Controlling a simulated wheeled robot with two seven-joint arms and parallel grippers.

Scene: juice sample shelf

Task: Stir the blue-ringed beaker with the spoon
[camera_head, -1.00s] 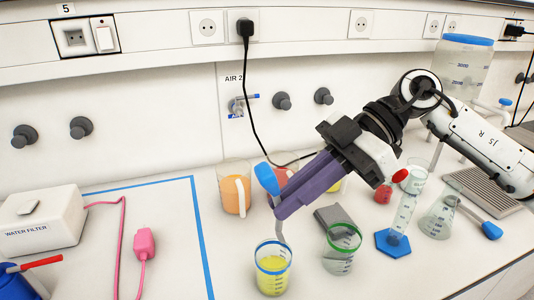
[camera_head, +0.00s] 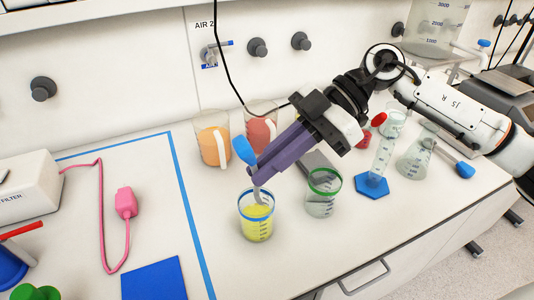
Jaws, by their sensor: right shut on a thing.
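The blue-ringed beaker (camera_head: 257,224) stands upright on the bench and holds yellow liquid. My right gripper (camera_head: 255,173) has purple fingers shut on the spoon (camera_head: 243,150), whose blue handle end sticks up past the fingers. The spoon's grey lower part goes down into the blue-ringed beaker; its tip is hidden in the yellow liquid. The gripper is above the beaker's rim, clear of it. My left gripper is not in view.
A green-ringed beaker (camera_head: 321,201) stands just right of the blue-ringed one. Behind are jugs of orange (camera_head: 209,148) and red liquid (camera_head: 258,134). A cylinder on a blue base (camera_head: 371,188) and a flask (camera_head: 415,160) stand at right.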

